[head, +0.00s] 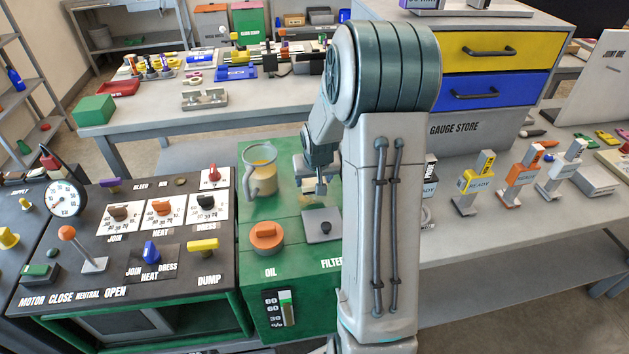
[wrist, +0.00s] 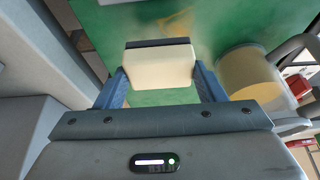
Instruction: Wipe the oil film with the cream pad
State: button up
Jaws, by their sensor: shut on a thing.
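My gripper (wrist: 159,78) is shut on the cream pad (wrist: 160,62), a pale block with a dark strip along its far edge, held between two blue fingers in the wrist view. In the head view my gripper (head: 320,184) is over the green cart top, just right of the jug, partly hidden by my arm. A faint yellowish, blurred film (wrist: 178,22) shows on the green surface beyond the pad. Its full extent is hard to see. I cannot tell whether the pad touches the surface.
A glass jug of yellow liquid (head: 262,178) stands close left of my gripper, and beside the pad in the wrist view (wrist: 248,75). The orange oil cap (head: 266,236) and grey filter plate (head: 322,227) are nearer. The control panel (head: 75,272) lies left.

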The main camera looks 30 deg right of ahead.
jog(key=shift+r, duration=0.75)
jog(key=shift+r+p, duration=0.1)
jog(key=shift+p, duration=0.2)
jog(key=shift+r+p, duration=0.85)
jog(key=shift+r, duration=0.6)
jog(key=shift+a+f, duration=0.1)
